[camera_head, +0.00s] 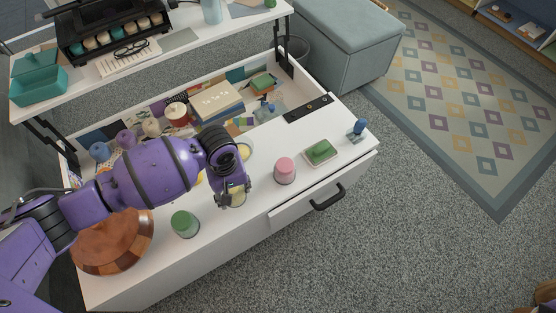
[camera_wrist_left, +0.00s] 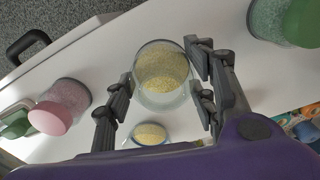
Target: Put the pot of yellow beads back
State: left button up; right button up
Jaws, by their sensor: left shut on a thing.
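My left gripper (camera_head: 232,190) reaches over the white drawer-fronted table from the left. It is shut on a clear pot of yellow beads (camera_head: 237,199). In the left wrist view the pot (camera_wrist_left: 162,78) sits between the fingers of my left gripper (camera_wrist_left: 160,98), with no lid on its mouth and pale yellow beads inside. I cannot tell whether its base touches the table. A small dish of yellow (camera_head: 246,151) lies behind it and also shows in the left wrist view (camera_wrist_left: 150,133). My right gripper is out of view.
A pink-lidded pot (camera_head: 285,170) stands to the right and a green-lidded pot (camera_head: 185,223) to the left. A green block on a tray (camera_head: 320,151), a blue item (camera_head: 357,130) and a wooden bowl (camera_head: 113,243) share the top. A cluttered bin (camera_head: 292,99) lies behind.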

aim_at(233, 192)
pick_arm(q)
notch_tip(233, 192, down, 3)
jog(key=shift+s+d+r+b, duration=0.1)
jog(key=shift+b, duration=0.3)
jog(key=shift+r, duration=0.1)
jog(key=o, duration=1.2)
jog(key=shift+c, duration=0.2)
jog(key=shift+o, duration=0.3)
